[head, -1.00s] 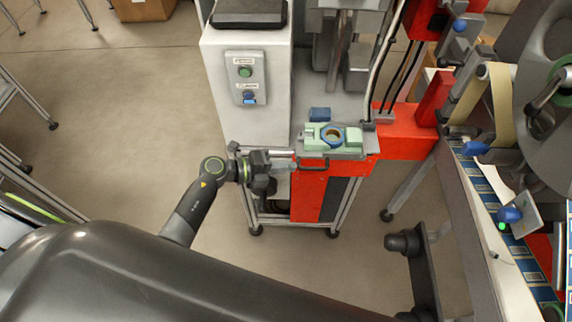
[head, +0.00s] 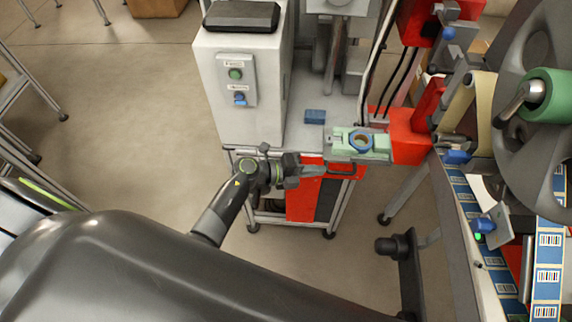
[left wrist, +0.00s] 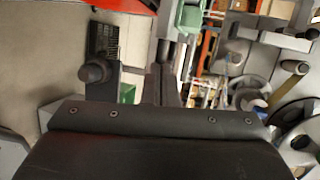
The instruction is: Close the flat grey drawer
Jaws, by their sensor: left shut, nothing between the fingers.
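The flat grey drawer (head: 377,158) shows in the head view at the front of the red machine. It carries a pale green fixture with a blue-rimmed round part, and a dark handle (head: 341,172) is on its front side. My left gripper (head: 318,171) is shut and empty, with its fingertips close to the left end of the handle. I cannot tell whether they touch it. In the left wrist view the contact with the drawer cannot be made out. My right gripper is not in view.
A white cabinet (head: 240,115) with a button panel (head: 236,82) stands left of the drawer. A small blue block (head: 315,117) lies on the surface behind it. A large reel machine (head: 520,110) with a label strip is at the right. Open floor (head: 130,130) lies at the left.

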